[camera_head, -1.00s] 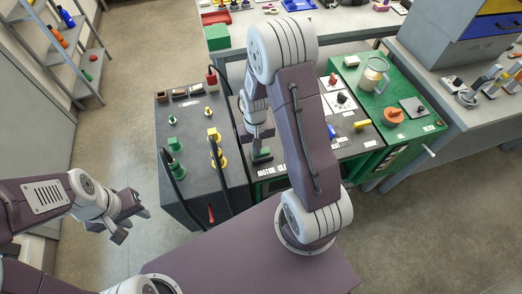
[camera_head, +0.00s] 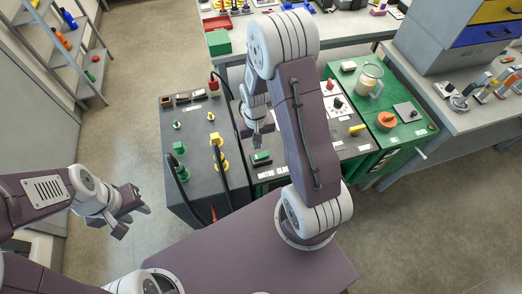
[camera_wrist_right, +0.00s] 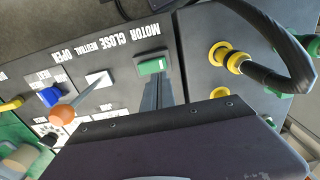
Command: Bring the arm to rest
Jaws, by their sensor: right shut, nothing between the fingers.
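My right arm reaches over the dark control panel (camera_head: 290,150) of the cart. My right gripper (camera_head: 257,142) is shut and empty, its tips just above and beside the green MOTOR switch (camera_head: 261,158). In the right wrist view the shut fingers (camera_wrist_right: 158,95) point at the green switch (camera_wrist_right: 152,66); whether they touch it is hard to tell. My left gripper (camera_head: 130,212) hangs over the floor at the left, its fingers apart with nothing between them.
A dark box with yellow and green fittings and black cables (camera_head: 205,150) stands left of the panel. A green bench section (camera_head: 390,140) with a clear jug (camera_head: 369,78) is at right. An orange-knobbed lever (camera_wrist_right: 62,114) rises from the panel. Open floor lies at the left.

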